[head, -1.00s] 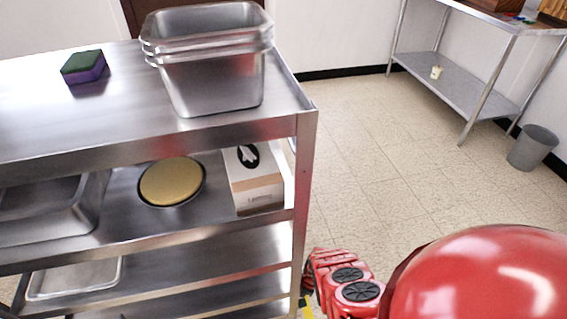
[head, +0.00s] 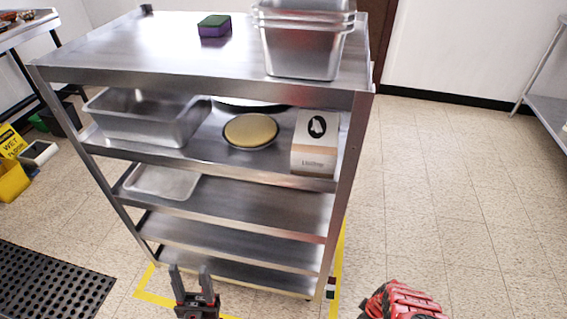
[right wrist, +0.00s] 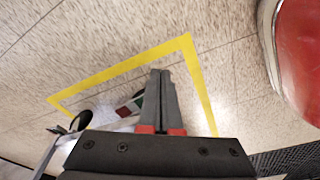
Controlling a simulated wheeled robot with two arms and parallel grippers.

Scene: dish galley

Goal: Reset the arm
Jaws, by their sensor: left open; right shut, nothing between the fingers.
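My left gripper (head: 190,272) shows at the bottom of the head view, in front of the cart's lowest shelf. Its two dark fingers point up, spread apart, with nothing between them. My right arm's red link (head: 402,302) shows at the bottom right of the head view, on the right of the cart. In the right wrist view my right gripper (right wrist: 161,75) has its two grey fingers together, empty, over the tiled floor (right wrist: 120,35) and a yellow tape line (right wrist: 125,68). In the head view the right fingers are hidden.
A steel cart (head: 185,65) holds a sponge (head: 214,25), stacked pans (head: 300,50), a deep pan (head: 145,117), a round yellow item (head: 250,130) and a box (head: 315,145). A wet-floor sign (head: 10,140) and black mat (head: 45,285) lie left. Floor at right is clear.

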